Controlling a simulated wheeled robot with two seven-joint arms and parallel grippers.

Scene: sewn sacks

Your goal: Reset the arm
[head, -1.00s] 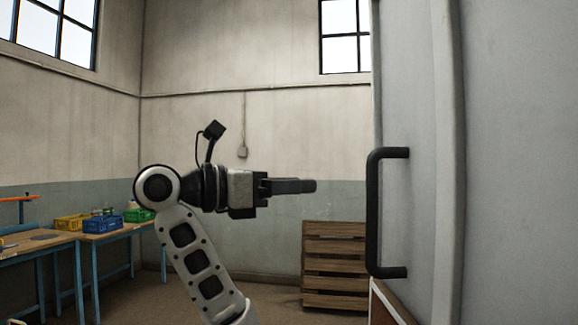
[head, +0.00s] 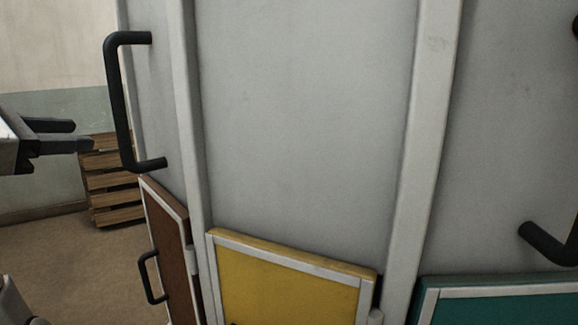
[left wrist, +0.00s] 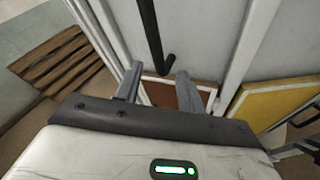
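My left gripper (head: 82,135) reaches in from the left edge of the head view. Its two fingers are apart with nothing between them. In the left wrist view the open fingers (left wrist: 157,90) point toward the cabinet, with a black bar handle (left wrist: 152,35) just beyond them. In the head view that black handle (head: 118,105) is on the grey cabinet's (head: 300,110) left panel, right of the fingertips, with a gap between. My right gripper is not in view.
Below the grey panels are a brown door (head: 172,255) with a small black handle, a yellow panel (head: 285,290) and a teal panel (head: 500,305). Another black handle (head: 548,245) is at the right edge. Stacked wooden pallets (head: 112,180) stand behind on open floor.

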